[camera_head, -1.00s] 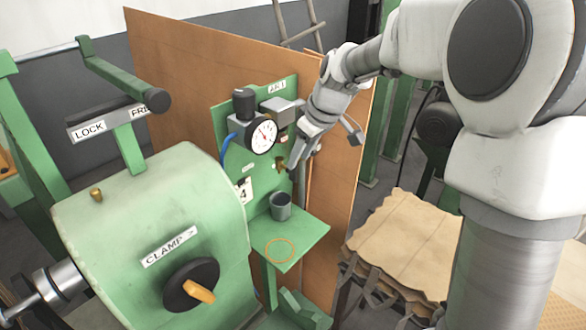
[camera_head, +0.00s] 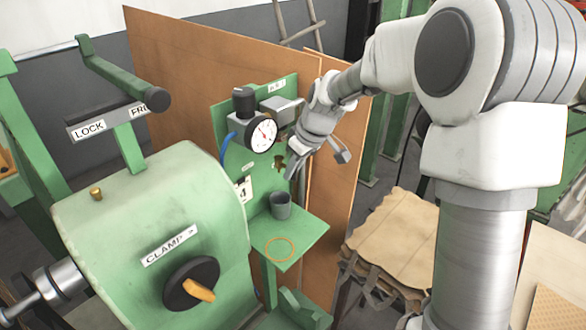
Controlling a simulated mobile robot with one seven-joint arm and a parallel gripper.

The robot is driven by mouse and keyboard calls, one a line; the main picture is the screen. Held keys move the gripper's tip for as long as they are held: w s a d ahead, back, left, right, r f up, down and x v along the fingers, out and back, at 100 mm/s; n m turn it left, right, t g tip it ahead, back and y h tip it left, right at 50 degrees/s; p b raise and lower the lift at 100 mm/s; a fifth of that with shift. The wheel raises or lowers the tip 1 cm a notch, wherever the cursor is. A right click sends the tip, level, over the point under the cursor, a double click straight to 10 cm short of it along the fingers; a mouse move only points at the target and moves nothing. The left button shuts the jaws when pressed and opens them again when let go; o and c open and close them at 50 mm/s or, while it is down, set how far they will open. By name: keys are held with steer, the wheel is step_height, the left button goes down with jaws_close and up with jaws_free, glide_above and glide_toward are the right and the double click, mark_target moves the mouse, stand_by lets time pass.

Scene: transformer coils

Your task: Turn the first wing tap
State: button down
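A small brass wing tap (camera_head: 279,161) sits on the green panel, below and right of the white pressure gauge (camera_head: 263,135). My gripper (camera_head: 292,168) is just right of the tap, with its fingers pointing down and left towards the panel. The fingertips are small and seen from the side, and I cannot tell whether they touch the tap or how far apart they are.
A large green machine (camera_head: 150,215) with a clamp knob (camera_head: 191,284) and a lock lever (camera_head: 125,72) fills the left. An orange-brown board (camera_head: 190,75) stands behind the panel. Stacked brown sheets (camera_head: 400,235) lie at the lower right.

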stand_by(0.5)
steer(key=g+y+p, duration=0.2)
steer(key=shift+w+d+m+y, duration=0.15)
steer(key=shift+m+y, duration=0.15)
steer(key=shift+m, duration=0.1)
steer(key=shift+m+g+y+p, duration=0.3)
steer(key=shift+g+y+p, duration=0.3)
steer(key=shift+g+y, duration=0.65)
steer(key=c, duration=0.9)
jaws_free()
steer(key=shift+o, duration=0.2)
steer(key=v, duration=1.7)
steer(key=shift+w+d, duration=0.25)
